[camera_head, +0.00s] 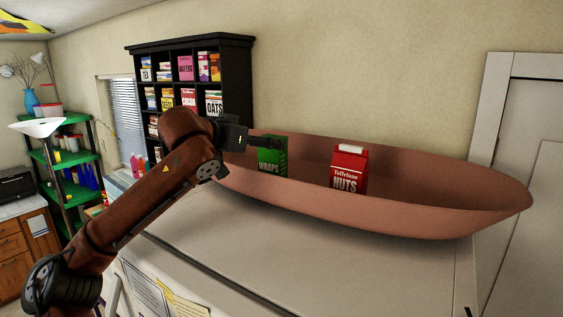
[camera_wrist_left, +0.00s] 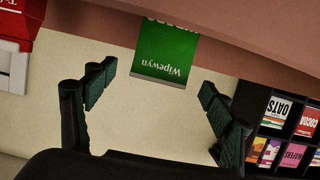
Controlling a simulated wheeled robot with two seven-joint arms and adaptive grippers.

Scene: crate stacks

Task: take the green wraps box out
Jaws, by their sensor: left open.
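The green wraps box (camera_head: 271,160) stands upright inside the left end of a long pinkish-brown boat-shaped bowl (camera_head: 400,216). My left gripper (camera_head: 268,142) is at the top of the box in the head view. In the left wrist view the open gripper (camera_wrist_left: 156,90) has one finger to each side of the green box (camera_wrist_left: 165,52), whose top lies upside down beyond the fingertips. I cannot tell that either finger touches it. The lower part of the box is hidden by the bowl's wall. My right gripper is not in view.
A red and white nuts carton (camera_head: 348,171) stands in the bowl, right of the green box. The bowl rests on a pale flat top (camera_head: 300,245). A black shelf (camera_head: 190,44) of packages stands behind, and a green shelf (camera_head: 65,160) is at left.

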